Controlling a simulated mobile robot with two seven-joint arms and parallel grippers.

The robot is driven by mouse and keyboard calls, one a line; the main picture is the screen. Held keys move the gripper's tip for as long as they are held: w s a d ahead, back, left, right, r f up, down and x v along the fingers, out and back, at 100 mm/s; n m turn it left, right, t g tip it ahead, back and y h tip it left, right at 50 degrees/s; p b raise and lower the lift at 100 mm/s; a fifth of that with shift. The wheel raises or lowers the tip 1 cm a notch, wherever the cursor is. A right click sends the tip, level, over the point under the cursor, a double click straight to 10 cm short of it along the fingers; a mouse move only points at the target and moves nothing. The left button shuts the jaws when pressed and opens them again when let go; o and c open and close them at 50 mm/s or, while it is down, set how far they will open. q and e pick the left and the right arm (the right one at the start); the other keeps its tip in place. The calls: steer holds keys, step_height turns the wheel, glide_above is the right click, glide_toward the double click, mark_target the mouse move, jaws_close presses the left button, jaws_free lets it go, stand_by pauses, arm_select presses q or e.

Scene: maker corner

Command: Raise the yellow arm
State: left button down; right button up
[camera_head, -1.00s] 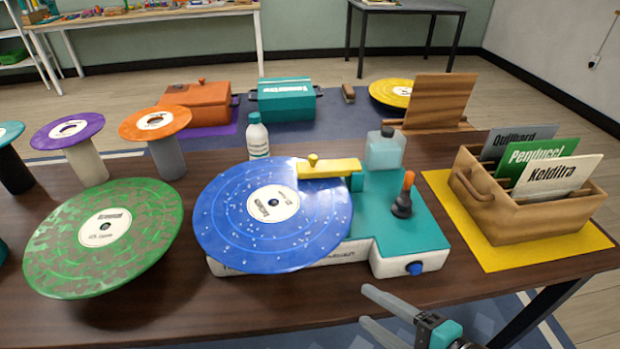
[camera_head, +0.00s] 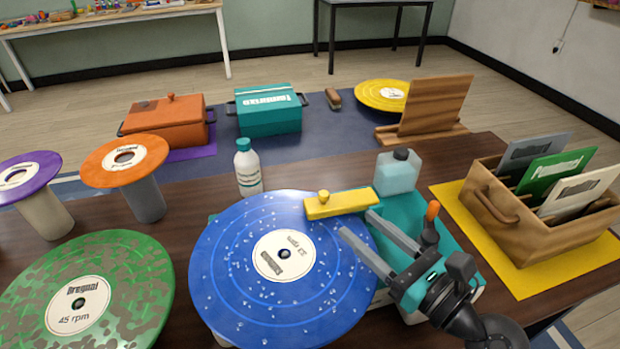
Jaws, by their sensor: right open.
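The yellow arm (camera_head: 341,205) lies across the upper right edge of the blue record (camera_head: 225,270), with a small round knob on its left end. The record sits on a teal and white player (camera_head: 450,245). My right gripper (camera_head: 356,224) is open, its two grey fingers pointing up and left toward the yellow arm. The fingertips are just in front of the arm's near side; I cannot tell whether they touch it. The gripper hides part of the player's teal top. My left gripper is not in view.
An orange-topped lever (camera_head: 431,215) stands close to the right gripper. A translucent teal bottle (camera_head: 397,172) and a white bottle (camera_head: 248,170) stand behind the player. A wooden record crate (camera_head: 540,235) is at right, a green record (camera_head: 120,265) at left.

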mark_target(321, 192)
steer(key=x, duration=0.6)
steer(key=shift+a+r, duration=0.1)
steer(key=x, duration=0.6)
steer(key=shift+w+a, duration=0.15)
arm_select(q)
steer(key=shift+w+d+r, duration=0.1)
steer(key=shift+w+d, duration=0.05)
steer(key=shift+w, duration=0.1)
arm_select(e)
steer(key=shift+w+a, duration=0.3)
steer(key=shift+w, duration=0.05)
jaws_close()
stand_by(0.4)
